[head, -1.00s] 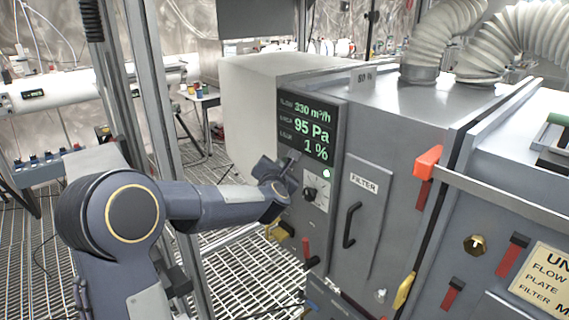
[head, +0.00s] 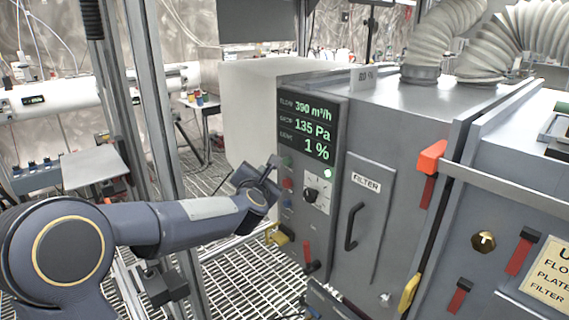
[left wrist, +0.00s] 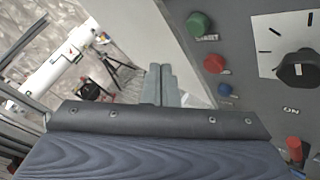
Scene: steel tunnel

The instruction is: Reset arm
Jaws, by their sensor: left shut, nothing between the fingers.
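My left gripper (head: 273,163) is in front of the left edge of a grey machine cabinet (head: 380,130), beside its control panel. In the left wrist view its two fingers (left wrist: 160,84) lie together, shut and empty. The panel has a green button (left wrist: 199,25), a red button (left wrist: 215,63), a blue button (left wrist: 225,89) and a black rotary knob (head: 311,194) on a white plate. The buttons stand to the right of the fingers in the wrist view, apart from them. The display (head: 306,130) reads 390 m³/h, 135 Pa and 1 %. My right gripper is not in view.
A filter door with a black handle (head: 353,226) is right of the panel. Red levers (head: 307,254) and a yellow part (head: 276,236) stick out lower down. A metal post (head: 150,110) stands near my left arm. Grating floor lies open between.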

